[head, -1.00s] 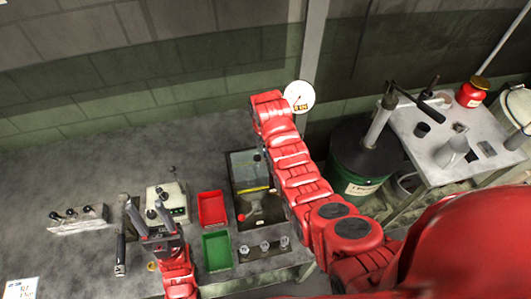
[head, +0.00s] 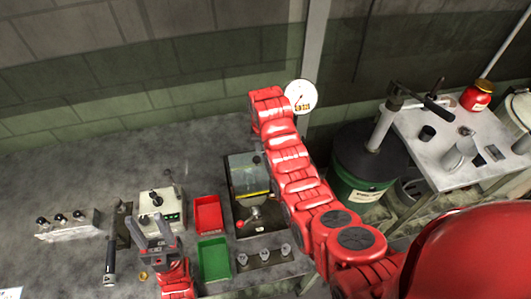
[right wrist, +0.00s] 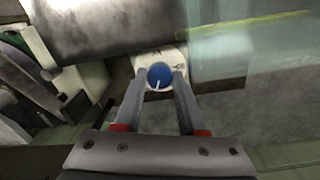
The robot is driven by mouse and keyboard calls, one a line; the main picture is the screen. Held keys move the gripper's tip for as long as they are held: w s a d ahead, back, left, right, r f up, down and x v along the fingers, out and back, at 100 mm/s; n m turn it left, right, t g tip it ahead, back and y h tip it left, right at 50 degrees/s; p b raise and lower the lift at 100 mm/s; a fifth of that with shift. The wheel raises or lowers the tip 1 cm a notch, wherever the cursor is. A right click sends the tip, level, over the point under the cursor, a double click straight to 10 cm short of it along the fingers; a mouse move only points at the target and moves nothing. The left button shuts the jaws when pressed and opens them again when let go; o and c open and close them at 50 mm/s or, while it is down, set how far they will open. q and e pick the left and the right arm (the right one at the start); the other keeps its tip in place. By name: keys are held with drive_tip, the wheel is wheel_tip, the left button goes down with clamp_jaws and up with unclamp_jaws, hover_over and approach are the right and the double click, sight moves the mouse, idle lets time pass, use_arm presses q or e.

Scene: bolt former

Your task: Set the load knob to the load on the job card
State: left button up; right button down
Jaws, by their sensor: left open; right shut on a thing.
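The load knob (right wrist: 160,76) is a round blue knob with a white pointer line, on a pale dial plate (right wrist: 176,56). In the right wrist view my right gripper (right wrist: 160,80) is shut on it, one finger on each side. The pointer line points down toward my palm; the dial marks are too small to read. In the head view the knob and my right gripper are hidden. My left gripper (head: 150,224) is open and empty over the bench. A white card corner (head: 10,293), perhaps the job card, is cut off at the lower left.
A red tray (head: 207,214) and a green tray (head: 214,259) stand beside the machine (head: 248,175). A white control box (head: 162,203) with a lever is behind my left gripper. A round gauge (head: 300,96) has an unreadable orange readout. A green drum (head: 352,186) stands right.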

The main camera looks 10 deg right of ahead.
drive_tip(key=shift+m, duration=0.4)
drive_tip(key=c, duration=0.5)
unclamp_jaws()
wheel_tip(320, 180, up, 17)
drive_tip(key=p, duration=1)
drive_tip(key=shift+w+a+r+p, duration=0.15)
drive_tip(key=shift+a+r+p, duration=0.1)
drive_tip(key=shift+p, duration=0.1)
drive_tip(key=shift+f, duration=0.1)
